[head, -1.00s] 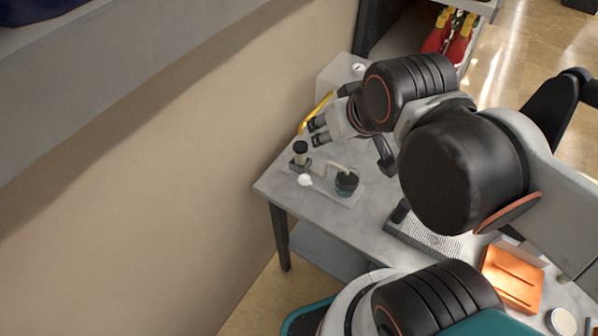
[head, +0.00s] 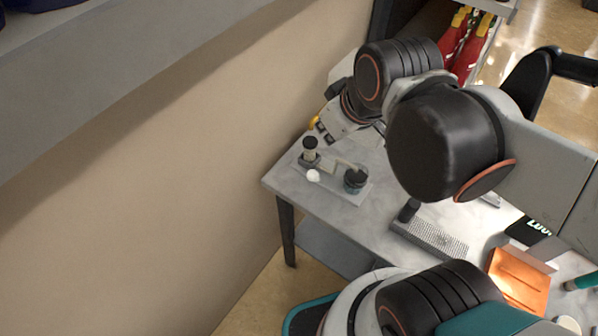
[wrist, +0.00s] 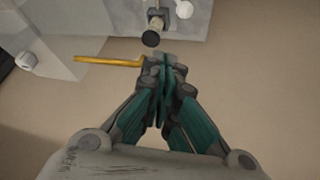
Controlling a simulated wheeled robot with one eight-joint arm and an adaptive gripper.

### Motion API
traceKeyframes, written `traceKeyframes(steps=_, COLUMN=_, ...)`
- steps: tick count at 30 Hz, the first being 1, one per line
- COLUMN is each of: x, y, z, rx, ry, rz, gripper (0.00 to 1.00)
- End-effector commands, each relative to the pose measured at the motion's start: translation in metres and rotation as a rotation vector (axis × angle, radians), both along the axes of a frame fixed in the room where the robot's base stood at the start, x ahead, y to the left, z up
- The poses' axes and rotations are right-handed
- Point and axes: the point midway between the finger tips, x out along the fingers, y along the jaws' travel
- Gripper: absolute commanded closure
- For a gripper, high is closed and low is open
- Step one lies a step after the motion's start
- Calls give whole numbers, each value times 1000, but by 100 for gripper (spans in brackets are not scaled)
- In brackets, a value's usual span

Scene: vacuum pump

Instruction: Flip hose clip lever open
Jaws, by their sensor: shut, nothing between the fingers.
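A yellow lever-like bar (wrist: 108,60) lies in the wrist view just left of my fingertips; its right end is close to them, and I cannot tell if they touch. In the head view only a small bit of yellow (head: 314,122) shows beside my gripper (head: 324,132). In the wrist view my gripper (wrist: 165,62) is shut and empty. A black-capped post (wrist: 152,36) is just beyond the fingertips. I cannot make out the hose clip itself for certain.
A grey box (wrist: 40,35) is at the wrist view's upper left. The wall is close left of the table (head: 300,196). A perforated black-and-grey pad (head: 432,236) lies nearer.

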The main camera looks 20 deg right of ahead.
Motion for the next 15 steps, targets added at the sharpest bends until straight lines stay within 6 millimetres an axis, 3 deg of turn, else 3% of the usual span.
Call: traceKeyframes(steps=15, x=16, y=59, z=-49, rx=-200, ry=159, rz=804, gripper=100)
